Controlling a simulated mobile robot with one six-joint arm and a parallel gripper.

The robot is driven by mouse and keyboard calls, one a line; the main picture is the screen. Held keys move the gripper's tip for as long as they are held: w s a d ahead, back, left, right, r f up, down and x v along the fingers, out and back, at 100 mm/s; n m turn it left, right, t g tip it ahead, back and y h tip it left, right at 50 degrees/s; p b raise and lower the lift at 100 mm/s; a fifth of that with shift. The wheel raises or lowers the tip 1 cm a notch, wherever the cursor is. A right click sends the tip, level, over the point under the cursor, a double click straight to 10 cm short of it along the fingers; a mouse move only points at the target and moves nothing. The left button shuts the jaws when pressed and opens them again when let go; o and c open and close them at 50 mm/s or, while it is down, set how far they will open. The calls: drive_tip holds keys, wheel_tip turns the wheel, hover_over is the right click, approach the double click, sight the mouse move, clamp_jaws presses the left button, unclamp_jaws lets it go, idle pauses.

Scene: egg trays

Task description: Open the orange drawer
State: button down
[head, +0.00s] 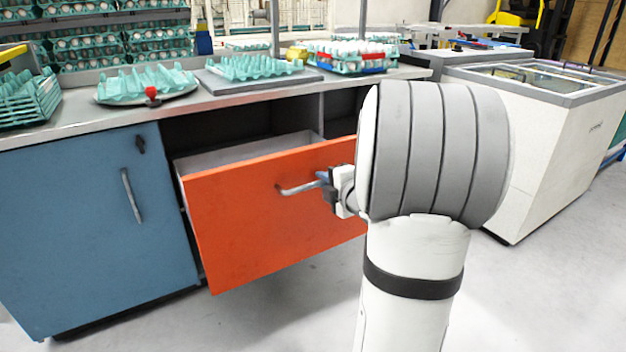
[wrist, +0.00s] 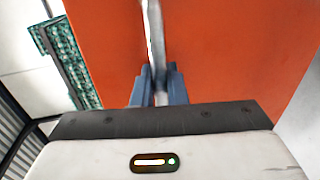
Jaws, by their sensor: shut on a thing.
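The orange drawer (head: 265,212) stands pulled out from the counter in the head view, with its grey inner wall showing behind the front. Its front also fills much of the wrist view (wrist: 225,50). A metal bar handle (head: 292,189) sits on the drawer front. My gripper (head: 325,180) is at the right part of the handle. In the wrist view, the blue fingers of my gripper (wrist: 158,85) are shut on the handle (wrist: 153,35), one on each side. My arm hides the right end of the drawer front.
A blue cabinet door (head: 95,220) is shut left of the drawer. The counter top (head: 215,100) carries teal egg trays (head: 150,82) and a red-knobbed item (head: 152,93). A white chest unit (head: 545,130) stands at the right. The floor (head: 270,320) before the drawer is clear.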

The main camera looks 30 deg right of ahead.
drive_tip(key=shift+s+d, duration=0.25)
drive_tip(key=c, duration=1.8)
unclamp_jaws()
drive_tip(key=shift+o, duration=1.4)
drive_tip(key=shift+a, duration=0.1)
drive_tip(key=shift+w+a, duration=0.1)
drive_tip(key=p+v, duration=0.2)
drive_tip(key=v, duration=0.5)
drive_tip(key=shift+s, duration=0.45)
